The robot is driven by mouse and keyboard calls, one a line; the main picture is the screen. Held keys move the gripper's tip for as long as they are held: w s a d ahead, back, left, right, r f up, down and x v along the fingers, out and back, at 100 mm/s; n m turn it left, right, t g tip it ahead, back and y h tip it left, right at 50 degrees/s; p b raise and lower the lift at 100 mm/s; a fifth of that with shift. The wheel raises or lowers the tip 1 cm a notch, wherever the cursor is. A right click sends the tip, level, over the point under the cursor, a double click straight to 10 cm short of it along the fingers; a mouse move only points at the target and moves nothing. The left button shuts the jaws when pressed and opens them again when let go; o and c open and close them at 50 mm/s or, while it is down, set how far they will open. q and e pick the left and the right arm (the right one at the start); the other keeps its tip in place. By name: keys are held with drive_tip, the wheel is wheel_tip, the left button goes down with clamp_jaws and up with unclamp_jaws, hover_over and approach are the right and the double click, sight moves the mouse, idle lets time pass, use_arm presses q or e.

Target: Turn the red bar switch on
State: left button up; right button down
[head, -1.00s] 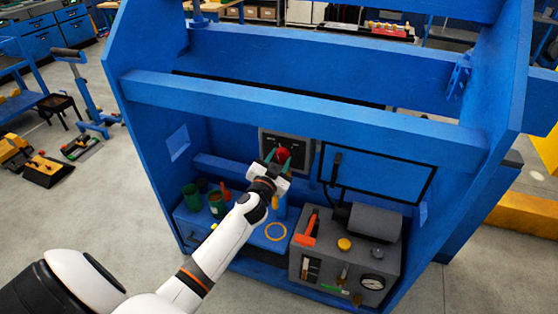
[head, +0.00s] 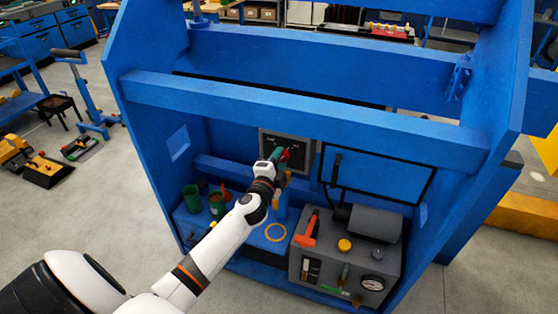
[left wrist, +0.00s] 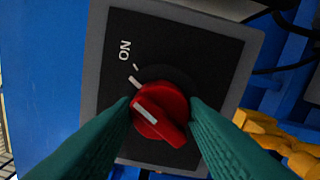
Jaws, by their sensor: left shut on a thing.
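The red bar switch (left wrist: 160,112) sits on a dark square plate with a grey frame (left wrist: 190,60); in the head view the plate (head: 288,141) is on the blue back panel and the switch (head: 285,154) is partly hidden. My left gripper (left wrist: 160,108) is shut on the switch, one green finger on each side. It also shows in the head view (head: 277,157), turned on its side. In the left wrist view the switch's white line points to the upper left. The ON label (left wrist: 124,50) and white ticks lie above it. My right gripper is not in view.
A grey box with a gauge (head: 345,248) stands at lower right, with a red-handled tool (head: 307,227) on it. A blue beam (head: 300,115) crosses above the switch. A black-edged panel (head: 376,174) is to the right.

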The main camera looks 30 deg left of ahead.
use_arm(q)
drive_tip(key=shift+m, duration=1.3)
drive_tip(key=o, duration=1)
drive_tip(key=shift+c, duration=0.2)
drive_tip(key=b+v, duration=0.2)
drive_tip(key=v, duration=1)
drive_tip(key=shift+f, duration=0.1)
